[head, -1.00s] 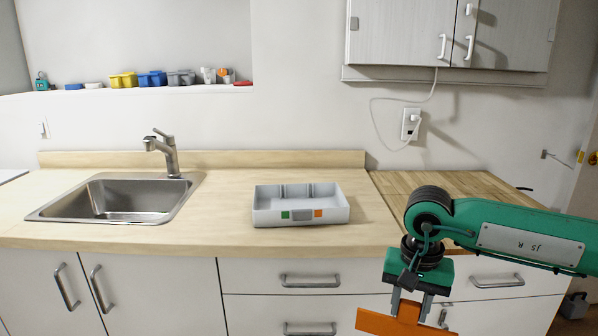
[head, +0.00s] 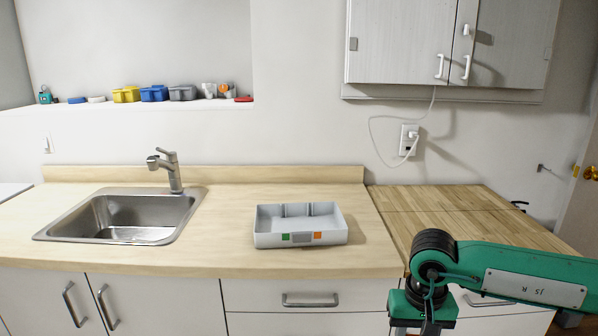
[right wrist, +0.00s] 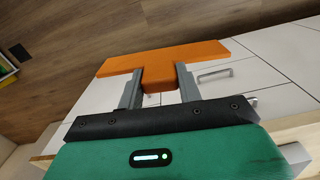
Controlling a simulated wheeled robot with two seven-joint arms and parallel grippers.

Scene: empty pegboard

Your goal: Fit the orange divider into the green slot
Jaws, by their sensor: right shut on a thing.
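The orange divider (right wrist: 165,62) is a flat T-shaped piece in the right wrist view. My right gripper (right wrist: 158,84) is shut on its stem, one grey finger on each side. In the head view the right gripper (head: 425,326) is at the bottom edge, in front of the counter, and the divider is out of frame. A light grey tray (head: 264,241) stands on the counter, with a green mark (head: 286,237) and an orange mark (head: 318,235) on its front wall. Two ribs show on its inner back wall. My left gripper is not in view.
A sink (head: 130,217) with a faucet (head: 168,170) is left of the tray. A wooden board (head: 440,207) lies on the counter at right. The counter (head: 225,240) around the tray is clear. A wall cabinet (head: 400,40) hangs above right; several small items line the ledge.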

